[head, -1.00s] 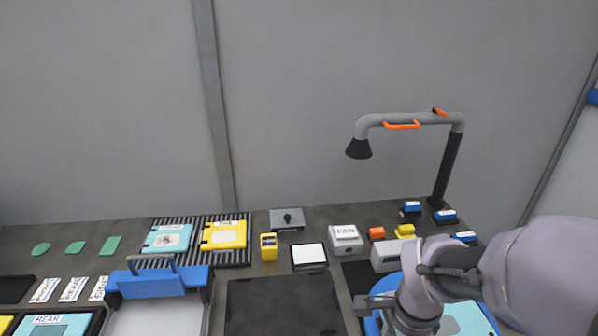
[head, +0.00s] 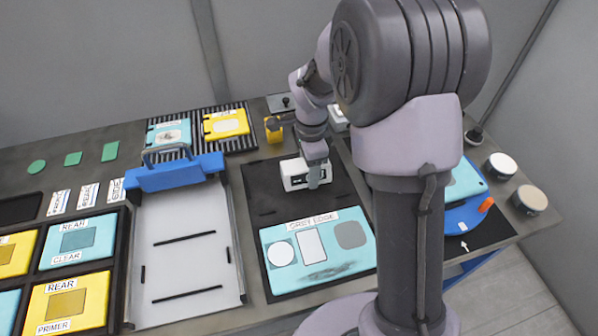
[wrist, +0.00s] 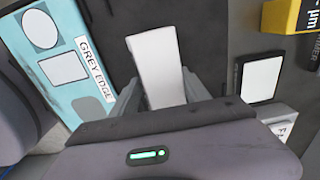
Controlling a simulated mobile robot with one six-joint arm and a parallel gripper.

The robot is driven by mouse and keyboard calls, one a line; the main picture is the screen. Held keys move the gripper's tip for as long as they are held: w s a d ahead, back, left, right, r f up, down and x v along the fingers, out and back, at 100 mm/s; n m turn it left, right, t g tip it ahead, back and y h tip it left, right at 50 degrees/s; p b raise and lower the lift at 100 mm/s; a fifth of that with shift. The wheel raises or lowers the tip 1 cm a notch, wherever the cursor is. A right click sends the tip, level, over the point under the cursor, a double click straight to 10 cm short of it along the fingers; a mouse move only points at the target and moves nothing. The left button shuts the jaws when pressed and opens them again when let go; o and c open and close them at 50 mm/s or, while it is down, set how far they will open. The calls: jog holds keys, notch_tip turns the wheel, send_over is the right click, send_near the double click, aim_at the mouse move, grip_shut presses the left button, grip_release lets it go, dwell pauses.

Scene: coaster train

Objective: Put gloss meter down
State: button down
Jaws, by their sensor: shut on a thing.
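The gloss meter, taken to be the white box with a dark front panel (head: 296,177), is over the dark mat (head: 262,192), behind the light-blue GREY EDGE panel (head: 290,240). My gripper (head: 319,176) is shut on it from above. In the wrist view the white box (wrist: 155,62) sits between the fingers of my gripper (wrist: 160,92), and the GREY EDGE panel (wrist: 65,62) is to its left. I cannot tell whether the box's underside touches the mat. My arm hides part of the bench behind it.
A yellow gauge (head: 273,130) stands behind the mat; it also shows in the wrist view (wrist: 290,16). A white tile in a black frame (wrist: 262,78) lies near the box. A blue-handled tray (head: 185,260) is to the left. Bare mat lies left of the box.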

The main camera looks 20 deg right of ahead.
aim_at(300, 163)
jog(key=w, duration=0.1)
jog(key=w+a, duration=0.1)
jog(key=w, duration=0.1)
jog(key=shift+w+a+f, duration=0.1)
jog(key=shift+a+f, duration=0.2)
notch_tip(300, 163, down, 4)
jog(key=shift+r+b, duration=0.2)
jog(key=shift+b, duration=1.05)
jog(key=shift+r, duration=0.2)
jog(key=shift+f, duration=0.15)
jog(key=c, duration=0.5)
grip_release()
